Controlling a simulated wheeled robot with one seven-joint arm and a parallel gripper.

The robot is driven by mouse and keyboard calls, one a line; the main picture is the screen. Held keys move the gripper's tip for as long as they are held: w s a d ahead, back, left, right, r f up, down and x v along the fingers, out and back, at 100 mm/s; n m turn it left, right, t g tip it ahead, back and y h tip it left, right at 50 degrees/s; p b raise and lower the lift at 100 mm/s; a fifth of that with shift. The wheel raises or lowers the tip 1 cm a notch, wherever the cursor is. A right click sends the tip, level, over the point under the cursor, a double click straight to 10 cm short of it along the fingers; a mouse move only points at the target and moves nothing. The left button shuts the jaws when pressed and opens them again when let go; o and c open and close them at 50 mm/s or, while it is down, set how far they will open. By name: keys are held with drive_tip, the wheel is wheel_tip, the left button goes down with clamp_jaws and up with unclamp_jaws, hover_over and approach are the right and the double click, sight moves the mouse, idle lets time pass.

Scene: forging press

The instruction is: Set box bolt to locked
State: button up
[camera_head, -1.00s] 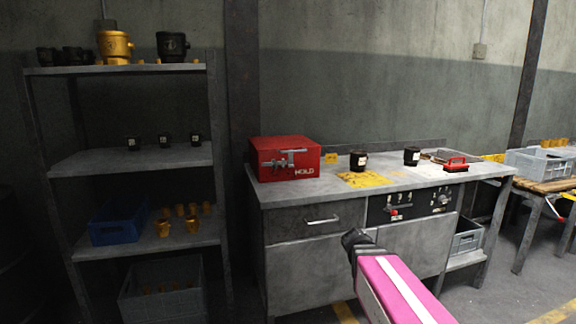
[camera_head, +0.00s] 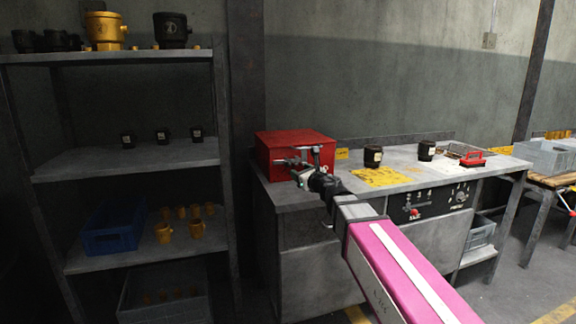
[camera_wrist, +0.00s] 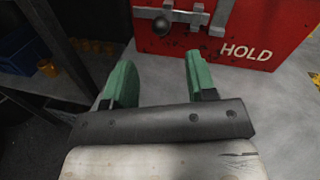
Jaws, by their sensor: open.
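The red box (camera_head: 290,143) sits on the left end of the metal workbench. In the wrist view its front (camera_wrist: 230,45) carries the word HOLD. The box bolt (camera_wrist: 165,14) is a grey metal bar with a round knob (camera_wrist: 161,26), fixed across the box front. My gripper (camera_wrist: 157,75) is open and empty, with two green fingers pointing at the box front just below the bolt. The fingers look apart from the knob. In the head view my gripper (camera_head: 303,178) is in front of the box and partly covers the bolt and lettering.
The workbench (camera_head: 400,165) has two black cups (camera_head: 373,157), a yellow patch (camera_head: 383,177) and a red brush (camera_head: 472,159) right of the box. A metal shelf rack (camera_head: 115,161) stands close on the left, with a blue crate (camera_head: 112,228).

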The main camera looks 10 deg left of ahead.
sight(290, 165)
drive_tip(key=x, duration=1)
